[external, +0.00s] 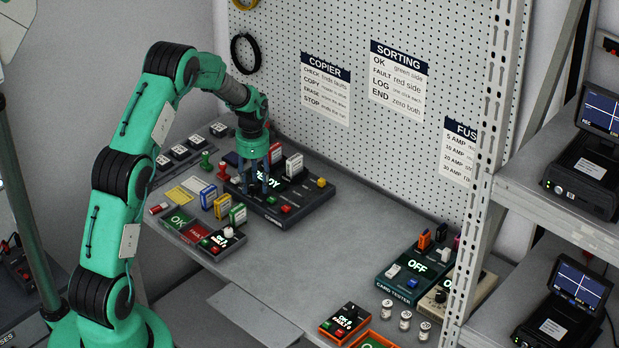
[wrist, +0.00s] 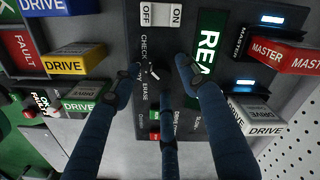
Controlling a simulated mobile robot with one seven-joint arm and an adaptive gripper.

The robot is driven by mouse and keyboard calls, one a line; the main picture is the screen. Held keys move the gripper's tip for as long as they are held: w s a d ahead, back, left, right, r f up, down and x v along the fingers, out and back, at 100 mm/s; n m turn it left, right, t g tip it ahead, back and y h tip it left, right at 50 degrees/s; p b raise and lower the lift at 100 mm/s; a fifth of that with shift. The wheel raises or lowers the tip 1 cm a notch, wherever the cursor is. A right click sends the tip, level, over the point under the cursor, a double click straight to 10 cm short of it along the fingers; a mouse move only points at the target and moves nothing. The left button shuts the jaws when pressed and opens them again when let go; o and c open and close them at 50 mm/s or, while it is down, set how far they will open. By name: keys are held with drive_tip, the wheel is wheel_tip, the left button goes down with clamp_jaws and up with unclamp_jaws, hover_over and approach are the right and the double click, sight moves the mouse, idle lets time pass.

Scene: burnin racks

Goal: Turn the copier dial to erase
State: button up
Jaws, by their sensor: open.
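The copier (external: 297,219) is a dark box on the bench with a lit green READY screen (external: 275,179), which also shows partly in the wrist view (wrist: 207,42). Its small black dial (wrist: 153,73) with a white mark sits beside the words CHECK and ERASE, with a third label between them partly covered. I cannot tell for sure which word the mark points at. My gripper (wrist: 160,78) has three blue fingers, open and spread around the dial; whether they touch it I cannot tell. In the external view my gripper (external: 263,182) points down over the copier and hides the dial.
A red MASTER drive (wrist: 282,52) and a white DRIVE block (wrist: 255,117) stand in the copier. Yellow and green drives stand left of it, near the OK and FAULT trays (external: 180,220). The card tester (external: 402,276) is farther right. Bare bench lies between.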

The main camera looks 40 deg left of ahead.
clamp_jaws()
